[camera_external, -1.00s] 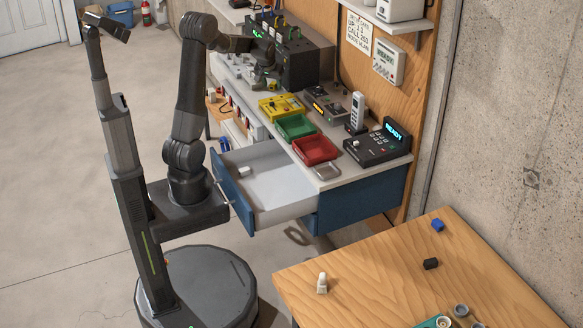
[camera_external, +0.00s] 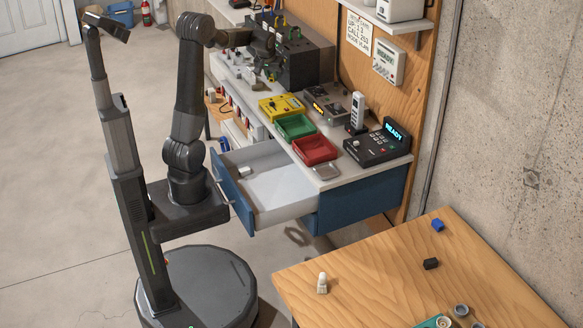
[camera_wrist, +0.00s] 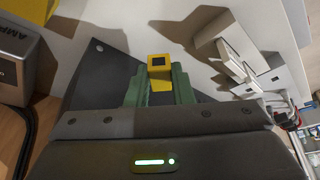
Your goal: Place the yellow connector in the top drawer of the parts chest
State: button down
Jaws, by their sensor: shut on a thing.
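The yellow connector (camera_wrist: 160,68) is pinched between the two green fingers of my gripper (camera_wrist: 159,86) in the wrist view, with a dark square opening on its end. In the external view, my gripper (camera_external: 264,66) is over the far part of the workbench, in front of a black box; the connector is too small to tell there. A pale unit with small projecting, drawer-like parts (camera_wrist: 238,62) lies right of the connector in the wrist view. It looks like the parts chest, but I cannot tell which drawer is which.
The black box (camera_external: 306,66) stands close behind my gripper. Yellow (camera_external: 281,106), green (camera_external: 295,126) and red (camera_external: 314,150) trays line the bench. A large bench drawer (camera_external: 290,212) is open, with a white piece inside. A wooden table (camera_external: 390,270) holds small parts.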

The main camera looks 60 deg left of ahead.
notch_tip(320, 180, up, 7)
jog(key=shift+r, duration=0.1)
notch_tip(320, 180, up, 5)
jog(key=d+n+b, duration=0.1)
jog(key=d, duration=1.2)
jog(key=n+g+y+b, duration=0.1)
jog(key=n+g+b, duration=0.2)
jog(key=n+b, duration=0.35)
send_over(252, 186)
jog(key=d+p, duration=0.1)
jog(key=d, duration=0.1)
jog(key=shift+n, duration=0.75)
jog(key=f, duration=2.4)
jog(key=shift+w+a+f, duration=0.1)
jog(key=shift+a+f, duration=0.15)
jog(key=shift+f, duration=2.1)
